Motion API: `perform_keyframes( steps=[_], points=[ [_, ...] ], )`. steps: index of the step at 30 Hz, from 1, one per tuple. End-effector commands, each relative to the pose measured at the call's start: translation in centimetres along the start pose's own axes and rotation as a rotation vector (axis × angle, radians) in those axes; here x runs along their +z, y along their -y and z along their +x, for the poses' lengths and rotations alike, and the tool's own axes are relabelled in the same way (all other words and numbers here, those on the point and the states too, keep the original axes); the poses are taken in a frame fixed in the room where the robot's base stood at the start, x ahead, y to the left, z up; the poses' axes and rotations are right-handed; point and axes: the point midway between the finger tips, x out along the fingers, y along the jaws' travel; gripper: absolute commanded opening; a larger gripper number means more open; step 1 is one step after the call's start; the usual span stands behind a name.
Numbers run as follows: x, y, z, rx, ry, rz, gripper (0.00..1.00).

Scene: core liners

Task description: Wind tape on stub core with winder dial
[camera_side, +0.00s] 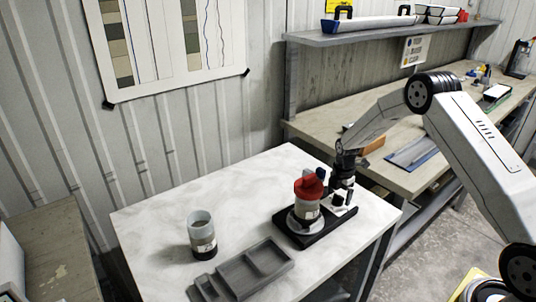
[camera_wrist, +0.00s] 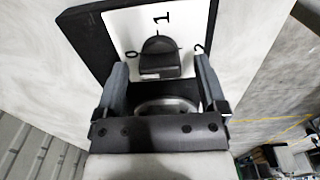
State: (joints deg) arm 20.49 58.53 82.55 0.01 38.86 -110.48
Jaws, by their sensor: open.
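The winder has a black base (camera_side: 318,232) on the white table, with a round light platform (camera_side: 294,222) at its left. A short pale core (camera_side: 306,208) with a red top (camera_side: 308,187) stands upright on it. The winder dial is a black knob (camera_wrist: 160,60) on a white plate (camera_wrist: 185,22) marked 0, 1 and 2. I cannot tell its exact pointing. My gripper (camera_side: 342,184) is over the plate at the right of the core. In the wrist view its open fingers (camera_wrist: 161,75) straddle the knob, with gaps on both sides. I cannot make out tape.
A second core (camera_side: 202,236), grey above and dark below with a label, stands at the left of the white table (camera_side: 160,215). A grey compartment tray (camera_side: 252,270) lies at the front. A workbench (camera_side: 405,178) and shelf (camera_side: 380,33) stand behind.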

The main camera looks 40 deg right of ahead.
Motion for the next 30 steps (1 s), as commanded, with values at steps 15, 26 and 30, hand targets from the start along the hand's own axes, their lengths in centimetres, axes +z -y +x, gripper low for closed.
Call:
perform_keyframes(
  steps=[15, 26, 30],
  points=[
    [0.00, 0.00, 1.05, 0.001, 0.000, 0.000, 0.78],
    [0.00, -0.01, 1.03, 0.001, 0.000, 0.001, 0.00],
    [0.00, -0.01, 1.02, 0.001, 0.000, 0.014, 0.00]
  ],
)
